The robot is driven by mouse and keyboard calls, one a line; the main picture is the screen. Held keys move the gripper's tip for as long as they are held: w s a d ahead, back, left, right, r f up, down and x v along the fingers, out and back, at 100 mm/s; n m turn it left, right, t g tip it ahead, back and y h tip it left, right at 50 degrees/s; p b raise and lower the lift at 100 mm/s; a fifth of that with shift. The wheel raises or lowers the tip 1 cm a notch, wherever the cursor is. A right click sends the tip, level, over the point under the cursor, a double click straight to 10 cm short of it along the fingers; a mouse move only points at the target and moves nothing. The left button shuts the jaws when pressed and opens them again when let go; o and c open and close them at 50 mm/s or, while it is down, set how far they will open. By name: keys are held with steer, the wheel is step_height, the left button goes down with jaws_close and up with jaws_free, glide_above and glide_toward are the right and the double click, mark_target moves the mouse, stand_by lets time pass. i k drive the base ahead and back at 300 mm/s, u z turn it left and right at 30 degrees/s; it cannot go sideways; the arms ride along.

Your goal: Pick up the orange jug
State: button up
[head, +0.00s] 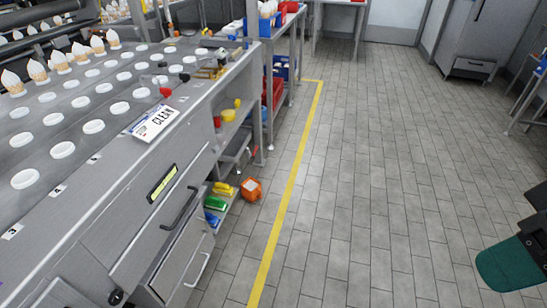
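The orange jug (251,189) is low down beside the steel machine, near the middle left of the head view. It is small in the picture and has a pale patch on its upper face. It sits at the outer edge of the low shelf; I cannot tell whether it rests on the shelf or on the floor. Nothing covers it from this side.
Yellow, green (215,203) and blue items lie on the low shelf left of the jug. The steel machine (120,215) with cones fills the left. A yellow line (286,208) crosses the open tiled floor (380,160).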

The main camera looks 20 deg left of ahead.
mark_target(251, 188)
steer(key=z, duration=0.05)
steer(key=i, duration=0.5)
steer(key=u, duration=2.25)
